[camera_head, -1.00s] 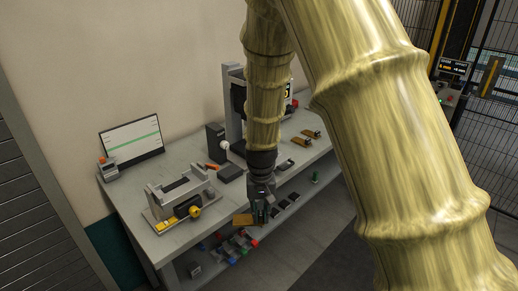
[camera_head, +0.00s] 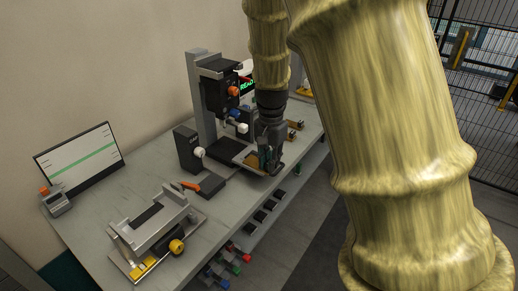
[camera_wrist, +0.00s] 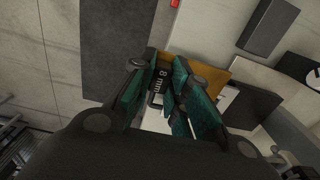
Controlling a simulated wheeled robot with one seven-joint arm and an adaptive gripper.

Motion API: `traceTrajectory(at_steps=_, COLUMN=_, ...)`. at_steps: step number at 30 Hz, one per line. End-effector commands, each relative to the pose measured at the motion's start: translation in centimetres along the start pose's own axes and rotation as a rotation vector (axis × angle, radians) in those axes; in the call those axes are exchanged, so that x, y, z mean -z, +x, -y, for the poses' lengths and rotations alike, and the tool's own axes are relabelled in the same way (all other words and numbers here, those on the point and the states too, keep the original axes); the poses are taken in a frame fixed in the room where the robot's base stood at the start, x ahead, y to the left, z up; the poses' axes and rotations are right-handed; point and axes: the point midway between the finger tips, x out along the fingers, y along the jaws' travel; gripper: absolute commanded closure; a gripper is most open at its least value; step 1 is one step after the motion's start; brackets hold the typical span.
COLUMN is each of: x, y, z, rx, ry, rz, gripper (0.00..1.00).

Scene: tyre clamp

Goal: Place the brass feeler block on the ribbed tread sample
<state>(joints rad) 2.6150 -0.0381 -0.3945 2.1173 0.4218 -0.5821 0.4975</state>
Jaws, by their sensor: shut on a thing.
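My gripper (camera_head: 268,166) is shut on the brass feeler block (camera_head: 245,156) above the front part of the bench, in front of the press. In the wrist view, the teal finger pads (camera_wrist: 160,92) close on its dark part marked "8 mm", and the brass plate (camera_wrist: 185,63) shows beyond the fingers. The gripper hides part of the block. I cannot tell for sure which thing is the ribbed tread sample; a dark flat plate (camera_head: 231,150) lies at the foot of the press, partly behind the gripper.
The grey bench (camera_head: 90,226) carries a clamp fixture (camera_head: 152,238) with a yellow knob at front left, a monitor (camera_head: 80,160), and a dark box (camera_head: 186,146). The press column (camera_head: 201,100) stands behind the gripper. Smaller brass-and-black pieces (camera_head: 296,125) lie to the right. Dark pieces sit on the lower shelf.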

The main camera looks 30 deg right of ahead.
Motion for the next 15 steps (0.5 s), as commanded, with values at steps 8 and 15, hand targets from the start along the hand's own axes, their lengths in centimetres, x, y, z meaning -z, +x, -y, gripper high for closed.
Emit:
traceTrajectory(at_steps=8, x=3.8, y=0.3, z=3.9, rx=-0.001, ry=-0.003, rz=0.000, gripper=1.00)
traceTrajectory(at_steps=15, x=6.7, y=0.7, z=6.9, rx=0.000, ry=-0.005, rz=0.000, gripper=1.00)
